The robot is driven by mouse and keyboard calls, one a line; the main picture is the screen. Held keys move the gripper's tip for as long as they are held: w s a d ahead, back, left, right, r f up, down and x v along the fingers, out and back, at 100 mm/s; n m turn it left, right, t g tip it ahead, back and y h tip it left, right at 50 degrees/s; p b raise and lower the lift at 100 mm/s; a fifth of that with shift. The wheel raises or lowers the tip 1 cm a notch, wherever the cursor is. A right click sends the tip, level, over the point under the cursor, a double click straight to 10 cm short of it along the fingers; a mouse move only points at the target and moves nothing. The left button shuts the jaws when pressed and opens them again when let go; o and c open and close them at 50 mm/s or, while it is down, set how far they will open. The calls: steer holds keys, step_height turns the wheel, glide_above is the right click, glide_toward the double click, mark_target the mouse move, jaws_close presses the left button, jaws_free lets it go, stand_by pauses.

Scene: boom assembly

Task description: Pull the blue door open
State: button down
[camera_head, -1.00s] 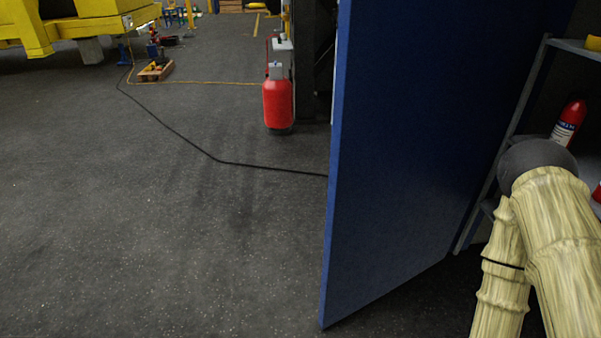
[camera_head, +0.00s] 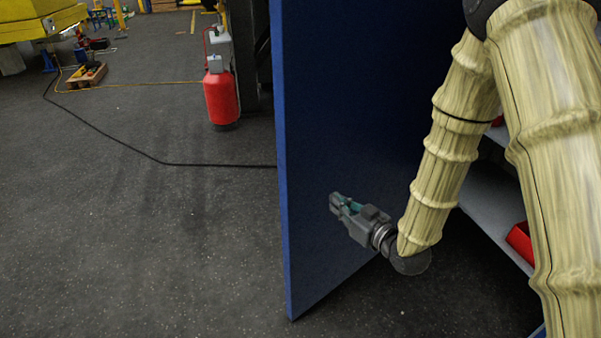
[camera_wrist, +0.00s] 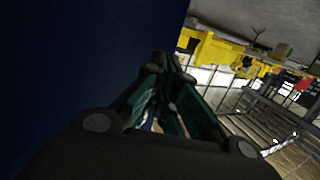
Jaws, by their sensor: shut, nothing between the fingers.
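The blue door (camera_head: 345,100) stands swung out from a dark cabinet, its inner face towards my arm and its free edge at the left. My gripper (camera_head: 336,203) is in front of the lower part of this inner face, pointing left towards the free edge. Its fingers are shut with nothing between them. In the wrist view the door (camera_wrist: 80,50) fills the left side, close to the shut fingers (camera_wrist: 160,62). I cannot tell whether the gripper touches the door. No handle is seen.
Grey shelves (camera_head: 490,200) with a red object (camera_head: 520,240) stand at the right behind my arm. A red gas cylinder (camera_head: 221,95) stands beyond the door. A black cable (camera_head: 200,164) crosses the floor. Open floor (camera_head: 130,260) lies left of the door.

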step_height(320, 180, up, 3)
steer(key=a+y, duration=0.1)
steer(key=n+p, duration=0.1)
steer(key=p, duration=0.2)
glide_toward(294, 162)
steer(key=x, duration=0.7)
steer(key=shift+a, duration=0.1)
